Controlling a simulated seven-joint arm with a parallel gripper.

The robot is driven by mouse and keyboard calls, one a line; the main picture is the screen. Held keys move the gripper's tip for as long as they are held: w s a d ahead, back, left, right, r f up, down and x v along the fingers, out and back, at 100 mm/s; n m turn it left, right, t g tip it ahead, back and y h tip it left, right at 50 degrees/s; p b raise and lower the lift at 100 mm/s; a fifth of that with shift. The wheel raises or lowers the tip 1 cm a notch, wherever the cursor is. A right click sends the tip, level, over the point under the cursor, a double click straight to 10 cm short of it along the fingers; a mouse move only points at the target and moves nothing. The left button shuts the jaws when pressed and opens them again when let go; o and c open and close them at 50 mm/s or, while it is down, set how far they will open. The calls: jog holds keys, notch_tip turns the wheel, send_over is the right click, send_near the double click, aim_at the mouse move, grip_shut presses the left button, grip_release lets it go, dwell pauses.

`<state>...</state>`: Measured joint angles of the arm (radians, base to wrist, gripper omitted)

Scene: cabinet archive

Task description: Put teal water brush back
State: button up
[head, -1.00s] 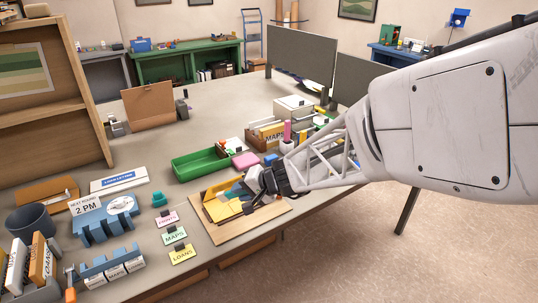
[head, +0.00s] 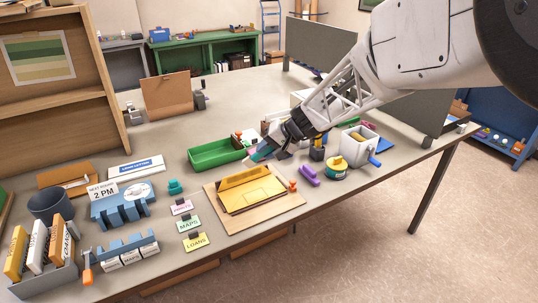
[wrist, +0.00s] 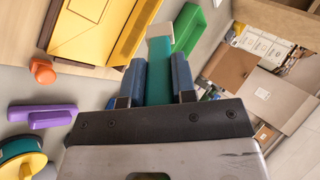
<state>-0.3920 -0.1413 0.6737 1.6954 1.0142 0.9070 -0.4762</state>
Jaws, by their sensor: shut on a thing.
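The teal water brush (wrist: 159,78) is held between the two blue fingers of my gripper (wrist: 158,88) in the wrist view, with a pale tip at its far end. In the head view my gripper (head: 272,147) is shut on it, and the teal end (head: 259,153) shows above the table. This is beside the right end of the green tray (head: 208,158) and behind the yellow folder (head: 252,194). Whether the brush touches anything below cannot be told.
The folder lies on a wooden board (head: 222,219). An orange peg (head: 293,185), a purple piece (head: 310,175), a yellow-topped round container (head: 336,165) and a grey crank box (head: 362,148) stand to the right. A blue notched rack (head: 125,210) is at left.

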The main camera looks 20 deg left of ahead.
jog(key=w+d+r+n+h, duration=0.1)
jog(key=w+d+n+h, duration=0.1)
jog(key=w, duration=1)
jog(key=w+d+r+n+h, duration=0.2)
jog(key=w+d+h, duration=0.2)
jog(key=w+d, duration=0.3)
jog(key=w+d+r+n+h, duration=0.1)
jog(key=w+d+n+h, duration=0.1)
jog(key=w, duration=1.5)
jog(key=shift+w+d+r+n+h, duration=0.3)
jog(key=shift+d+h, duration=0.2)
jog(key=shift+d, duration=0.75)
jog(key=shift+f, duration=2.85)
jog(key=shift+f, duration=0.1)
jog(key=shift+f, duration=2.2)
jog(key=o, duration=1.8)
